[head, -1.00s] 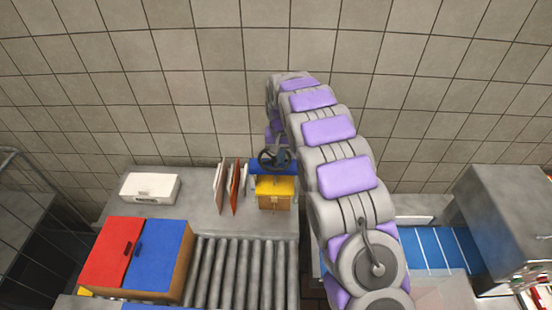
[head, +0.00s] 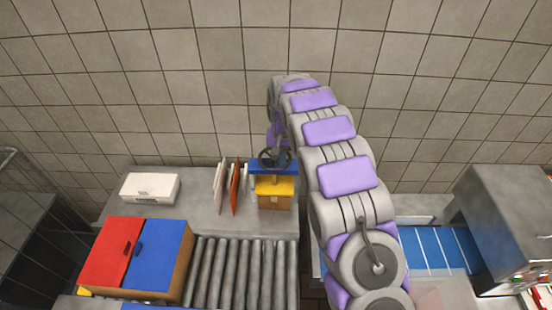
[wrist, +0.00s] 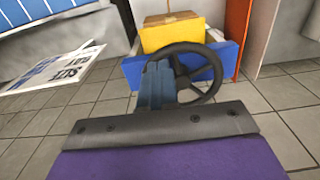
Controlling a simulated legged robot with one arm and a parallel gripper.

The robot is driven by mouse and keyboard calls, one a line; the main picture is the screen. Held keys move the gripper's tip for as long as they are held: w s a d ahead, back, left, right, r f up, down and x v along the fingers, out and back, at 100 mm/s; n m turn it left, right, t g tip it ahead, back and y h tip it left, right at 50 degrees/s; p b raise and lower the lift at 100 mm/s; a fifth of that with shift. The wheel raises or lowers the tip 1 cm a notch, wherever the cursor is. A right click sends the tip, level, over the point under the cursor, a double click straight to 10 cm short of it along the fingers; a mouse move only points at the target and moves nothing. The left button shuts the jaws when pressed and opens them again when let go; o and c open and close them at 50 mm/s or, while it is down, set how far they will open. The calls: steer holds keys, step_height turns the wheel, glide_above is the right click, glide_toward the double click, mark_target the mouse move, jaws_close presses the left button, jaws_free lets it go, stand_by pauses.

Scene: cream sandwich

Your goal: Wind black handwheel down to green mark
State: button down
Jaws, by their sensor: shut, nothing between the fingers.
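The black handwheel (head: 266,160) sits at the blue part (head: 259,169) above a yellow block (head: 275,187). In the wrist view the handwheel (wrist: 212,72) shows its rim and spokes in front of the blue part (wrist: 226,57). My gripper (wrist: 157,68) is shut, its blue-grey fingers overlapping the wheel's left side in the picture. Whether the fingers touch the rim or a spoke I cannot tell. In the head view my arm's end is small and partly hidden around the wheel. No green mark can be made out in either view.
Thin upright boards, one of them orange-red (head: 235,187), stand left of the wheel. A white box (head: 150,187) lies on the grey counter. Rollers (head: 235,270) and a red and blue bin (head: 110,252) are in front. A tiled wall stands behind.

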mark_target(273, 169)
steer(key=shift+s+f, duration=0.1)
steer(key=shift+f, duration=0.8)
steer(key=shift+a, duration=0.1)
steer(key=shift+s+a, duration=0.3)
steer(key=shift+a, duration=0.25)
steer(key=shift+a, duration=0.1)
steer(key=shift+s+a, duration=0.15)
steer(key=shift+a, duration=0.55)
